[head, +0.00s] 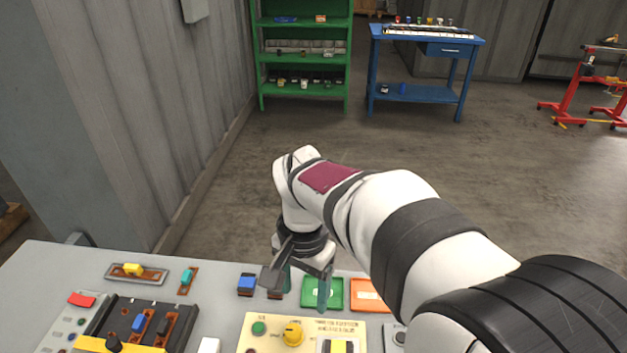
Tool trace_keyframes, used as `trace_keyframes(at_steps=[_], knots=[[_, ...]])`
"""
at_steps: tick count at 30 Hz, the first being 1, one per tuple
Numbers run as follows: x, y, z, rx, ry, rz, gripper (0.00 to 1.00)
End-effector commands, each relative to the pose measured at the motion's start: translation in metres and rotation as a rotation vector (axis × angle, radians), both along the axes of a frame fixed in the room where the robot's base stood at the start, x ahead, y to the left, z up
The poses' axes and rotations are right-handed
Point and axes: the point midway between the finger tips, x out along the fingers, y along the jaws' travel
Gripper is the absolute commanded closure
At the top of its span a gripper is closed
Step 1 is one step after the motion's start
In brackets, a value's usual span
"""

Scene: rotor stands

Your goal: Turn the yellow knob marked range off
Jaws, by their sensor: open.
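A yellow knob (293,334) sits on a cream panel (250,348) at the bottom middle of the head view. Its label and the setting of its pointer are too small to read. My gripper (305,288) points down behind the knob, near the back edge of the table. Its two fingers are spread apart with nothing seen between them. It does not touch the knob. The lower part of the panel is cut off by the picture edge.
The grey table (50,270) holds a green button (258,328) left of the knob, a green tray (330,290), an orange tray (369,295), a blue block (246,283) and a black slider box (125,325). My arm covers the right side.

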Motion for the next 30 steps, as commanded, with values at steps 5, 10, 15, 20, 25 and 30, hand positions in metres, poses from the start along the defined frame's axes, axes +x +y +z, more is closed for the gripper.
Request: trace_keyframes(at_steps=[5,10,15,20,25,30], knots=[[0.022,0.031,-0.020,-0.018,-0.010,0.005,0.29],[0.021,0.030,-0.059,-0.020,-0.007,0.004,0.29],[0.020,0.029,-0.112,-0.020,-0.006,0.004,0.29],[0.020,0.029,-0.150,-0.018,-0.008,0.003,0.29],[0.021,0.029,-0.169,-0.017,-0.011,0.003,0.29],[0.021,0.029,-0.173,-0.017,-0.012,0.003,0.29]])
